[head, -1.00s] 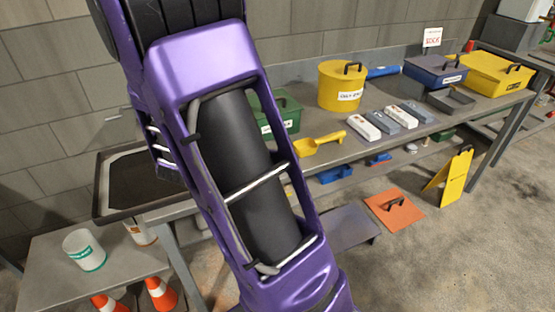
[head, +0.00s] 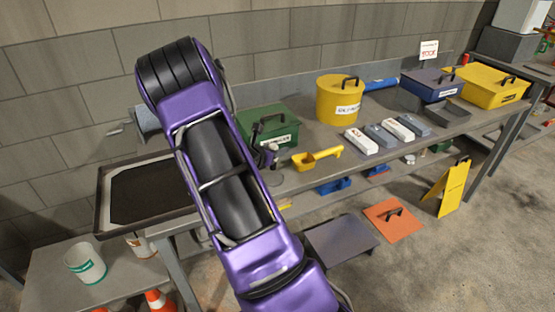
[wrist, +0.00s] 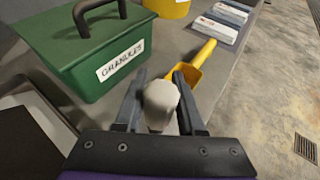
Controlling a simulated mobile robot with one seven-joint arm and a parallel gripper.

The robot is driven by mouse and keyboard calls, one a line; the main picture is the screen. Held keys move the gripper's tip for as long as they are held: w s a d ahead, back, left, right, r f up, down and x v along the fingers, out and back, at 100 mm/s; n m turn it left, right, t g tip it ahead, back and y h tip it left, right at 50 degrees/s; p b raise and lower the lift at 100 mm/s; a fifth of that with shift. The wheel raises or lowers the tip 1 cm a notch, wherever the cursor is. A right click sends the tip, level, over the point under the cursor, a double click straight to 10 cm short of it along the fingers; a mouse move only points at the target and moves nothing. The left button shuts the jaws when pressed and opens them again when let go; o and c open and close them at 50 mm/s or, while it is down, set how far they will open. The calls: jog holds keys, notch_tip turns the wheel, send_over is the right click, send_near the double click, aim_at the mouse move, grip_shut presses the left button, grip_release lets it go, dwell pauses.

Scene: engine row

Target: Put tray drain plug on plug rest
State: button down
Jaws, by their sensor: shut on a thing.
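My gripper (wrist: 159,77) is shut on a pale beige, rounded piece, which I take to be the tray drain plug (wrist: 160,99). In the head view my gripper (head: 264,155) is small and partly hidden by my arm, beside the green case. It is over or close to the bench; the exact height is unclear. The black tray (head: 102,203) sits at the bench's left end. I cannot make out the plug rest in either view.
The green case (head: 268,127) stands at left of the gripper in the wrist view. A yellow scoop (head: 318,158) lies just beyond the jaws. A yellow drum (head: 340,98), several small boxes (head: 362,140) and a blue box (head: 434,85) stand farther right on the bench (head: 300,178).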

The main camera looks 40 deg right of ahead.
jog(key=shift+f, duration=1.75)
jog(key=shift+f+b, duration=0.2)
jog(key=shift+b, duration=0.1)
jog(key=c, duration=0.5)
grip_release()
jog(key=shift+r, duration=0.1)
jog(key=shift+r, duration=0.15)
jog(key=v, duration=1.2)
jog(key=shift+p, duration=0.35)
